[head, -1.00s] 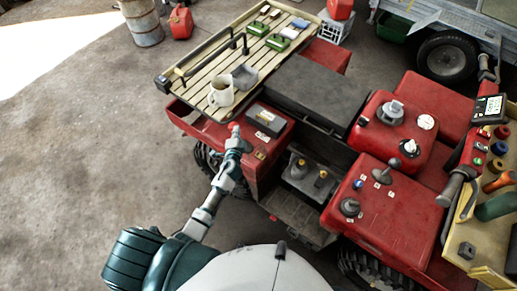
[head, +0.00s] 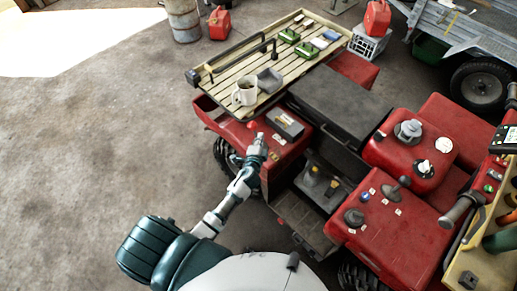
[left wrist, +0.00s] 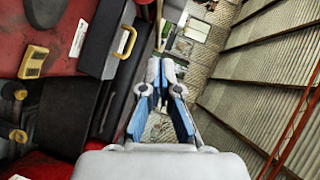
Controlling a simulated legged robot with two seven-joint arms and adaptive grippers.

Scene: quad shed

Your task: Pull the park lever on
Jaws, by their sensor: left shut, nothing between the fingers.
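A small lever with a red knob (head: 252,125), which looks like the park lever, stands on the red rear fender of the quad in the head view. My left gripper (head: 260,138) is just right of and below this knob in the picture; I cannot tell whether they touch. In the left wrist view the left gripper (left wrist: 161,68) has its blue-padded fingers drawn together at the tips, with nothing held. My right gripper is out of view.
The black seat (head: 345,98) is beyond. Concrete floor at left is clear.

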